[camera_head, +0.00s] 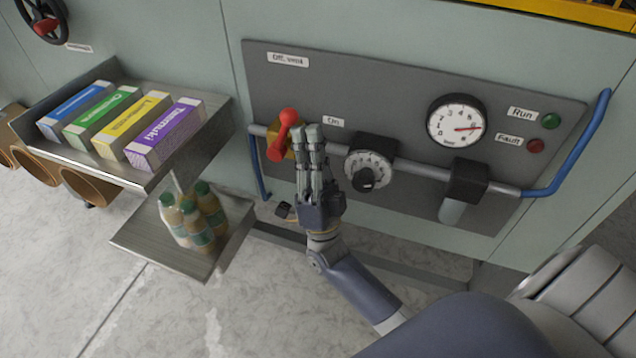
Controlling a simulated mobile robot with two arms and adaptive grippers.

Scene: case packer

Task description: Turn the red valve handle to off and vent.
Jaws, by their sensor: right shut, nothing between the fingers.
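The red valve handle (283,136) sits on a brass-coloured valve body on the pipe at the left of the grey panel. It stands roughly up and down, its top leaning slightly right. The label "Off, vent" (288,59) is above it and the label "On" (333,122) is to its right. My right gripper (312,132) is shut and empty, its fingertips just right of the handle, partly in front of the valve body. I cannot tell whether it touches the handle. My left gripper is not in view.
A dial regulator (368,168), a pressure gauge (457,120) with a red needle and a blue hose (582,143) lie right of the valve. On the left, a metal shelf (222,112) holds several cartons and a lower tray (133,239) holds bottles.

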